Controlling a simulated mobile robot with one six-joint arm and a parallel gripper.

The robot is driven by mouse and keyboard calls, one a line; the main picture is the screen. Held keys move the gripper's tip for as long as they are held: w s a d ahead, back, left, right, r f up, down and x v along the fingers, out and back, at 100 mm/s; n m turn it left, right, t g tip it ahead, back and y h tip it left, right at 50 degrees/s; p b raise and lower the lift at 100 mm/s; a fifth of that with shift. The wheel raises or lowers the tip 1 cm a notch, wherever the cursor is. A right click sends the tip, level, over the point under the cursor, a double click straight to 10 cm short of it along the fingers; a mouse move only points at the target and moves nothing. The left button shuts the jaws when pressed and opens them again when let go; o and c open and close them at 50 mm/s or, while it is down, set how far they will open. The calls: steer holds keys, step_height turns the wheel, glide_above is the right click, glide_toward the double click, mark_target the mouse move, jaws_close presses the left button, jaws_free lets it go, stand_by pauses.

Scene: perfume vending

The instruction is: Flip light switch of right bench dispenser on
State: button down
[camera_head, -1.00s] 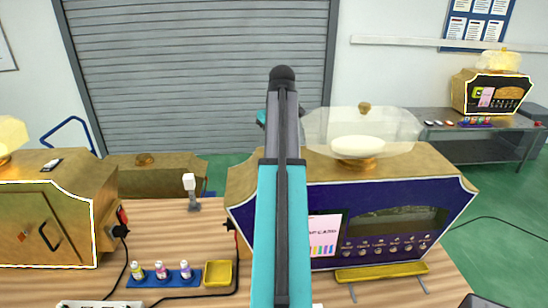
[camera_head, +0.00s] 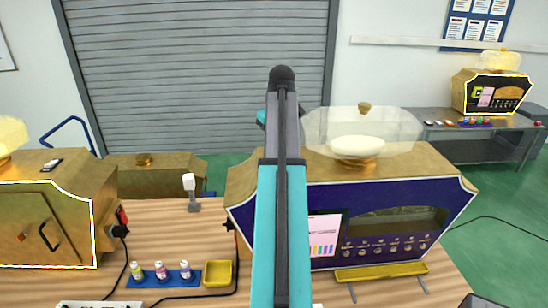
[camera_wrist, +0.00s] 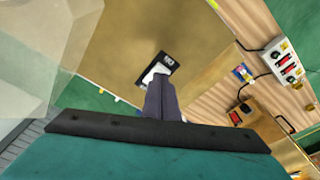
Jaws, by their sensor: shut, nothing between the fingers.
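The right bench dispenser (camera_head: 455,218) has a dark blue front, a gold top and a glass bowl (camera_head: 400,125) on it. In the wrist view its gold top (camera_wrist: 120,50) lies below my gripper. The light switch there is a black plate (camera_wrist: 172,64) with a white rocker (camera_wrist: 153,70) and lettering that seems to read ON, upside down. My gripper (camera_wrist: 160,86) is shut and empty, its tips right at the rocker and hiding part of it. I cannot tell whether they touch. In the head view my arm hides the gripper and switch.
The glass bowl (camera_wrist: 35,45) is close on the left in the wrist view. A gold dispenser (camera_head: 85,190) stands at the left. Between them are a blue rack of small bottles (camera_head: 190,277), a yellow tray (camera_head: 217,274) and black cables. Another dispenser (camera_head: 467,95) stands far right.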

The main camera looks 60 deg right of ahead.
steer(key=shift+f, duration=0.65)
stand_by(0.8)
steer(key=shift+r, duration=0.15)
steer(key=shift+r+p, duration=0.45)
steer(key=shift+r, duration=2.9)
